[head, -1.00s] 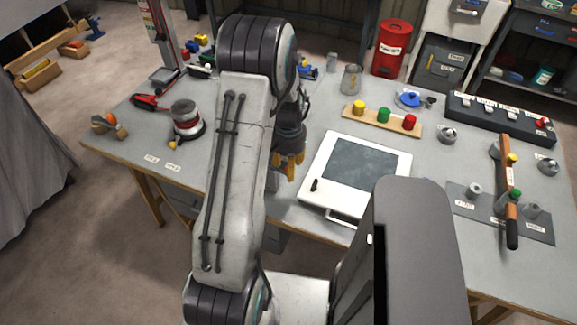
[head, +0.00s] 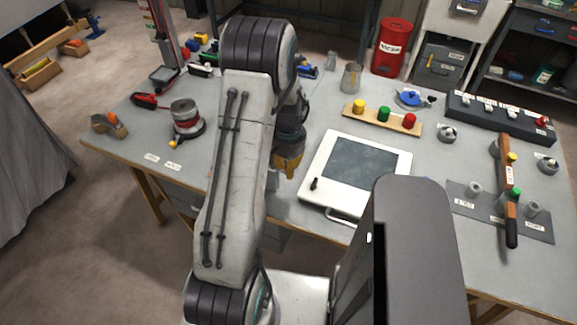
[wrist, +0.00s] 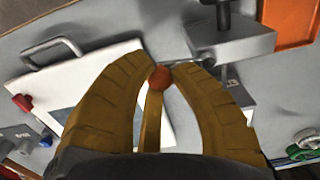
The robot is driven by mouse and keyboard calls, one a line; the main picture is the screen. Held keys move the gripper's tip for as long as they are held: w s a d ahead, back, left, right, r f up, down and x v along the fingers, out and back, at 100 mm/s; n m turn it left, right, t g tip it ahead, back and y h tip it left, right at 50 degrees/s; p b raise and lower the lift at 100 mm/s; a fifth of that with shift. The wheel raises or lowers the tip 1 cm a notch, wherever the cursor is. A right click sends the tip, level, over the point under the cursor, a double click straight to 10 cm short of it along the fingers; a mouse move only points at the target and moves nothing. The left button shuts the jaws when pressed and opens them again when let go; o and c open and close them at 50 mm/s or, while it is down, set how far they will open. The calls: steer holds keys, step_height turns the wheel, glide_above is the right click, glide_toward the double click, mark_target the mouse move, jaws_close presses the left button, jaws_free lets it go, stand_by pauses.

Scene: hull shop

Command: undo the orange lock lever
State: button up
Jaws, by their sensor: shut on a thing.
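My gripper (head: 287,170) is over the table's front edge, just left of the white panel, its yellow-brown fingers drawn together. The gripper is shut on this knob. A grey block with an upright post (wrist: 230,42) is right beside the fingertips. The lever's arm is mostly hidden by the fingers, so its angle cannot be told. In the head view my arm and gripper hide the lever.
A white panel with a dark screen (head: 358,165) lies right of the gripper; its bar handle also shows in the wrist view (wrist: 50,48). A wooden rack with coloured knobs (head: 383,120) stands behind. A red-banded reel (head: 186,120) is at left. An orange surface (wrist: 290,22) lies beyond the block.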

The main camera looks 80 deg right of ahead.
jaws_close()
steer(key=shift+s+d+f+n+b, duration=0.15)
steer(key=shift+d+n+b, duration=0.1)
steer(key=shift+n+b, duration=0.3)
steer(key=shift+w+d+n+b, duration=0.15)
steer(key=shift+d+n+b, duration=0.5)
steer(key=shift+n, duration=1)
steer(key=shift+w+d+n+b, duration=0.1)
steer(key=shift+d+n+b, duration=0.55)
steer(key=shift+n, duration=1)
steer(key=shift+w+d+n+b, duration=0.15)
steer(key=shift+d+n+b, duration=0.5)
steer(key=shift+n, duration=1)
steer(key=shift+d, duration=0.1)
